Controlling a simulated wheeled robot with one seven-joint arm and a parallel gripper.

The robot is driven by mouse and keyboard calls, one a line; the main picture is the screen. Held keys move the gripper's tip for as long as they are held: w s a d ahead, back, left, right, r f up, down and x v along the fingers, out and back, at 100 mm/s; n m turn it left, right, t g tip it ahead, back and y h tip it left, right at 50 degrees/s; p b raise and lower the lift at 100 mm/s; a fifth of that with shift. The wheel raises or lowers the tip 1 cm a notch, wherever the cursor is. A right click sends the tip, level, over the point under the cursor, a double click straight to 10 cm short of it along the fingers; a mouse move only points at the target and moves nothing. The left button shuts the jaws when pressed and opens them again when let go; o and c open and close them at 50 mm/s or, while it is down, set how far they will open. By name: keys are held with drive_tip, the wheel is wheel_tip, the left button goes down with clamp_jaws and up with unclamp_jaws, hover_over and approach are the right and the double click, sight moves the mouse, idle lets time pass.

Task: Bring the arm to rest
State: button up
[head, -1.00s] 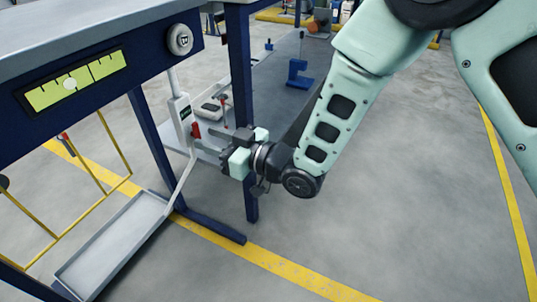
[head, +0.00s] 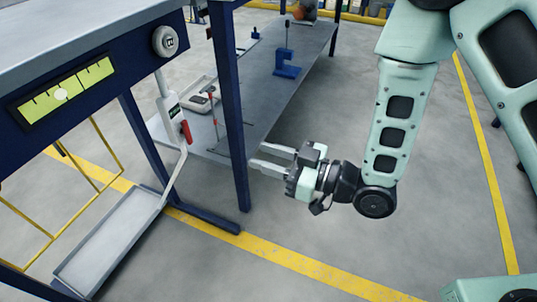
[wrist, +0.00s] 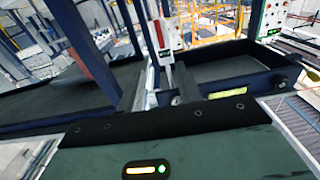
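My gripper (head: 257,156) is in the middle of the head view, to the right of a dark blue table leg, at the end of my pale green arm. Its two grey fingers point left and stand apart with nothing between them. In the wrist view the fingers (wrist: 158,92) also show apart and empty. The arm hangs down from the upper right, its wrist bent to the left. The fingertips are apart from the red lever (head: 186,132) on the white box beyond the leg.
A blue-framed bench (head: 90,80) with a yellow-green gauge (head: 65,90) fills the left. A grey tray (head: 110,240) is below it. A grey shelf table (head: 255,105) holding a blue stand (head: 287,65) lies behind the gripper.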

idle(0.4)
drive_tip(key=s+d+r+m+g+h, duration=0.3)
drive_tip(key=s+d+r+h, duration=0.1)
drive_tip(key=s+d+h, duration=0.35)
drive_tip(key=s+d+r+m+g+h, duration=0.3)
drive_tip(key=s+d+r+g+h, duration=0.1)
drive_tip(key=s+d+h, duration=0.4)
wheel_tip(320, 180, up, 33)
drive_tip(key=p, duration=3.3)
drive_tip(key=shift+s+a, duration=0.25)
drive_tip(key=shift+a, duration=0.1)
